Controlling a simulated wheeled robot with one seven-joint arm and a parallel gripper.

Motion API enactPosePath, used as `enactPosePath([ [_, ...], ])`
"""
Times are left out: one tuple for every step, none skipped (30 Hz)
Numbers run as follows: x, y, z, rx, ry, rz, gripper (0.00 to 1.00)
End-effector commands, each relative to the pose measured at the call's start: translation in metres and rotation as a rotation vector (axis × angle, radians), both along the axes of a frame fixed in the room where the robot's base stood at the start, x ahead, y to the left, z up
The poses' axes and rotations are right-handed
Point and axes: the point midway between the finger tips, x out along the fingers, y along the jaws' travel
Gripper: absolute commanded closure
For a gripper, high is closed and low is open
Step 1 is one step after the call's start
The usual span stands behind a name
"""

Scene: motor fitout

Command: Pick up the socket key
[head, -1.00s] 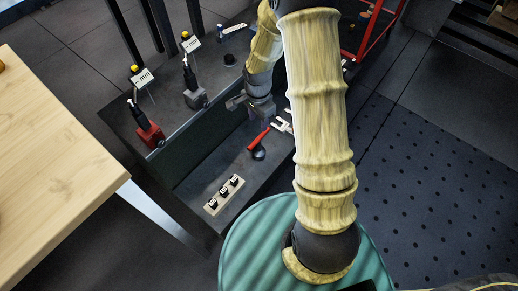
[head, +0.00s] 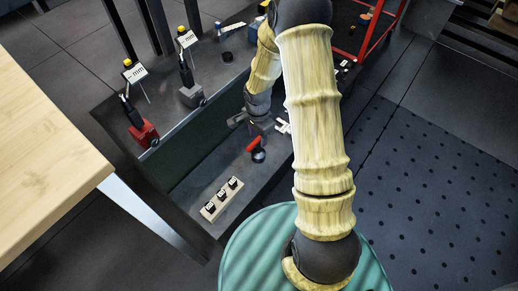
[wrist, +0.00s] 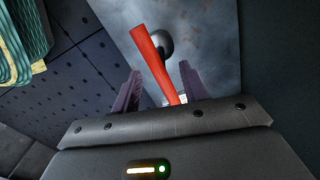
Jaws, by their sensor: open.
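The socket key, with a red handle (head: 253,143) and a dark round end, lies on the dark bench's lower shelf in the head view. My gripper (head: 250,126) is just above its handle end and partly hides it. In the wrist view the red handle (wrist: 153,62) runs up between my two fingers, with the dark round end (wrist: 166,41) beyond the fingertips. My gripper (wrist: 157,76) is open, with a gap on each side of the handle. I cannot tell how far the fingers are above the handle.
A pale block with several black pieces (head: 221,199) lies nearer on the shelf. A red-based stand (head: 145,135) and a grey-based stand (head: 191,95) are on the raised left part. A wooden table (head: 45,150) is left; a red frame (head: 372,30) stands behind.

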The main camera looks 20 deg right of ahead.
Motion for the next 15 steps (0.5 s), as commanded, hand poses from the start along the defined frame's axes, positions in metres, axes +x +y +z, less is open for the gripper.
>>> enactPosePath([
  [0.0, -0.001, -0.009, 0.0, 0.001, -0.002, 0.56],
  [0.0, -0.001, -0.013, 0.0, 0.001, -0.003, 0.56],
  [0.0, -0.002, -0.018, 0.001, 0.0, -0.002, 0.56],
  [0.0, -0.002, -0.022, 0.001, 0.0, -0.001, 0.56],
  [0.0, -0.002, -0.026, 0.001, 0.0, -0.002, 0.56],
  [0.0, -0.003, -0.03, 0.001, 0.0, -0.002, 0.56],
  [0.0, -0.003, -0.034, 0.001, 0.0, -0.001, 0.56],
  [0.0, -0.003, -0.038, 0.0, 0.001, -0.001, 0.56],
  [0.0, -0.003, -0.043, 0.0, 0.001, -0.001, 0.56],
  [0.0, -0.003, -0.045, 0.0, 0.001, -0.001, 0.56],
  [0.0, -0.003, -0.047, 0.0, 0.001, -0.002, 0.56],
  [0.0, -0.004, -0.048, 0.0, 0.001, -0.003, 0.56],
  [0.0, -0.004, -0.048, 0.001, 0.0, -0.004, 0.56],
  [0.0, -0.004, -0.048, 0.001, 0.0, -0.004, 0.56],
  [0.0, -0.004, -0.048, 0.001, 0.0, -0.004, 0.56],
])
